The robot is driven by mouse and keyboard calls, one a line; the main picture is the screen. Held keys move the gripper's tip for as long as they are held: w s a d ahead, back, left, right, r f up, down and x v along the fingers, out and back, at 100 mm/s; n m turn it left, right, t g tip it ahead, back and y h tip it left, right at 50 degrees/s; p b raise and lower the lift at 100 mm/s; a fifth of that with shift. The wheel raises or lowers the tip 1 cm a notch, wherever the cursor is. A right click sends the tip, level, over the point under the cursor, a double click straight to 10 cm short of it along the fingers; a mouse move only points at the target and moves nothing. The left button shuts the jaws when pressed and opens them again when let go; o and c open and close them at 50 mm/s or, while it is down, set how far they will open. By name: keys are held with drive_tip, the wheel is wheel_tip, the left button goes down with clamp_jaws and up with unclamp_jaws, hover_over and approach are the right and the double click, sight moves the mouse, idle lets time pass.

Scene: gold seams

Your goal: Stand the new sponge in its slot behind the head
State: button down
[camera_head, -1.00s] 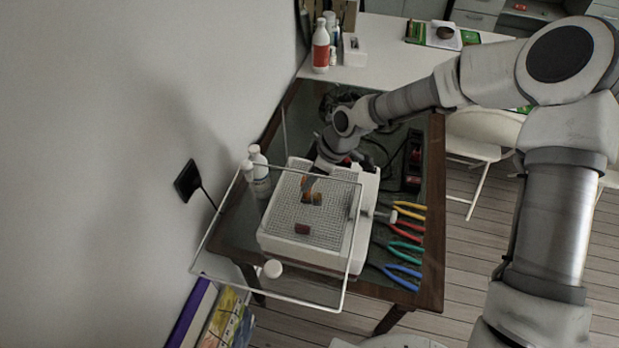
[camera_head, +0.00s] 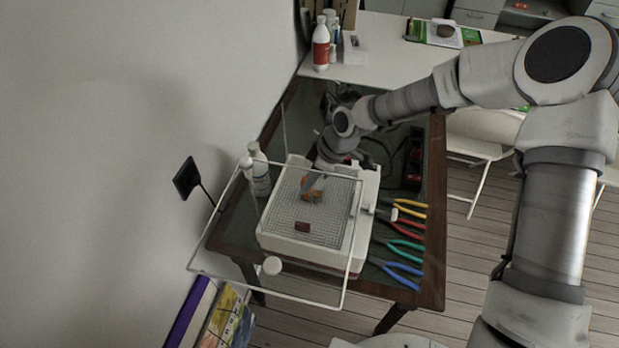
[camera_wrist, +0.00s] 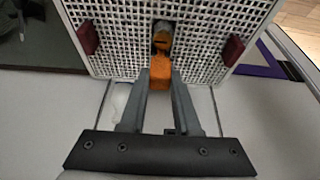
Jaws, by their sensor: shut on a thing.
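My gripper (camera_wrist: 160,82) is shut on the orange sponge (camera_wrist: 160,67), which sits between the two grey fingertips in the wrist view. Just beyond the sponge is the small grinder head (camera_wrist: 162,37), with orange and dark parts, in an opening of the white grid. I cannot tell whether the sponge is in its slot or just above it. In the head view my gripper (camera_head: 310,186) reaches down over the white grinder's grid top (camera_head: 320,222), and the sponge shows only as a small orange patch.
Dark red blocks (camera_wrist: 87,37) (camera_wrist: 233,48) lie on the grid at both sides; one shows in the head view (camera_head: 302,227). A clear framed shield (camera_head: 270,298) surrounds the grinder's left and front. Pliers (camera_head: 405,250) lie at right, and white bottles (camera_head: 259,170) stand at left.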

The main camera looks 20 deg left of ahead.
drive_tip(key=shift+f+b, duration=1.5)
drive_tip(key=shift+f, duration=0.5)
idle(0.6)
drive_tip(key=c, duration=0.5)
unclamp_jaws()
drive_tip(key=shift+c, duration=0.2)
drive_tip(key=shift+r, duration=0.15)
drive_tip(key=shift+r+p, duration=2.5)
drive_tip(key=shift+r, duration=0.95)
